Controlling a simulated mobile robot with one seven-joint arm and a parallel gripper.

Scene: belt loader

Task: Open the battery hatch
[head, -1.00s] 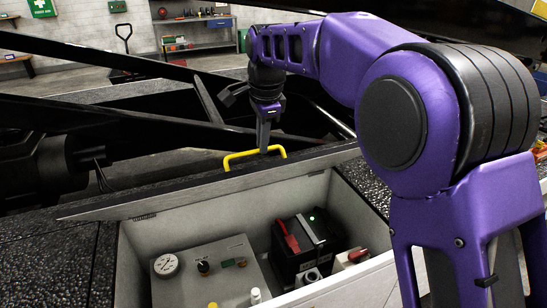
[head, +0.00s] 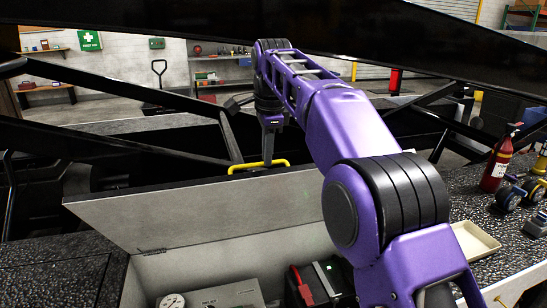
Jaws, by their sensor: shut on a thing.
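The battery hatch (head: 200,212) is a grey lid, tilted up on a hinge at its lower edge, with its pale inner face toward me. A yellow handle (head: 242,169) stands on its top edge. My gripper (head: 268,160) is shut on the yellow handle, pointing down from the purple arm. Below the lid is the open grey compartment (head: 150,285). In it are a black battery (head: 337,275) with a red clamp (head: 302,286), and a round gauge (head: 171,301). The compartment's right part is hidden by my arm.
Dark diagonal beams (head: 120,100) stand behind the hatch, and one crosses the top of the view. At the right, a red fire extinguisher (head: 496,163), casters (head: 520,192) and a shallow cream tray (head: 474,244) sit on the dark textured surface.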

